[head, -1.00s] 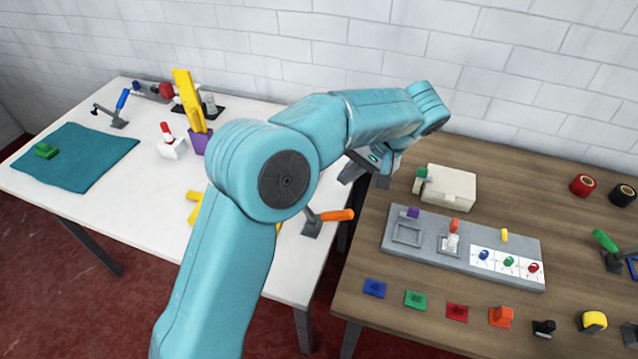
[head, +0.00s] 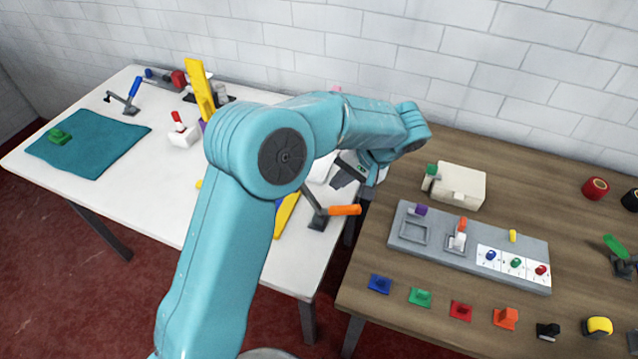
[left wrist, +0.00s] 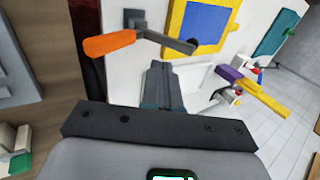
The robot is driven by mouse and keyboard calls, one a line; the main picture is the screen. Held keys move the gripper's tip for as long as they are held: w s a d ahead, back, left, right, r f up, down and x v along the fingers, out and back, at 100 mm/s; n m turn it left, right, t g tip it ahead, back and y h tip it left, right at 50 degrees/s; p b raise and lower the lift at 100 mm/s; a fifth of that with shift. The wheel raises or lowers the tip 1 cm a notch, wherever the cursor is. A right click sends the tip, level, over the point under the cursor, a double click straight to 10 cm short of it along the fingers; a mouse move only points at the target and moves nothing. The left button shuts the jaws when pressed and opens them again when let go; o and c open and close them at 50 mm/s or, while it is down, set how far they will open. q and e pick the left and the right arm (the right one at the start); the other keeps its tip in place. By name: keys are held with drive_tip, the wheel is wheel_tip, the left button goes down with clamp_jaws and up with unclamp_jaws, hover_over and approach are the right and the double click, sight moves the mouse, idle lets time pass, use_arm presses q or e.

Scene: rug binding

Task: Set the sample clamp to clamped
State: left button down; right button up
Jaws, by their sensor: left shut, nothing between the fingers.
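A toggle clamp with an orange handle (head: 344,210) and a dark grey base (head: 318,223) stands near the right edge of the white table. Its handle lies low, pointing right. The orange handle (left wrist: 109,43) also shows in the left wrist view, joined to a grey arm. Two other levers have a blue handle (head: 134,87) and a green handle (head: 613,246); no label tells which is the sample clamp. My left gripper (head: 346,172) is shut and empty, above and behind the orange handle. In the left wrist view its fingers (left wrist: 160,84) are together, apart from the handle. My right gripper is not visible.
A yellow-framed blue panel (left wrist: 205,22) lies beside the orange-handled clamp. My left arm hides part of the white table (head: 150,195). On the wooden table (head: 395,325) are a cream box (head: 462,186), a grey panel (head: 405,254) and several coloured pieces. A gap separates the tables.

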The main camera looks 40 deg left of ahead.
sight(311, 193)
use_arm(q)
drive_tip(key=a+f, duration=0.2)
drive_tip(key=s+a+f+p, duration=0.1)
drive_tip(key=a+f, duration=0.1)
drive_tip(key=shift+a+f, duration=0.3)
drive_tip(key=shift+a, duration=0.1)
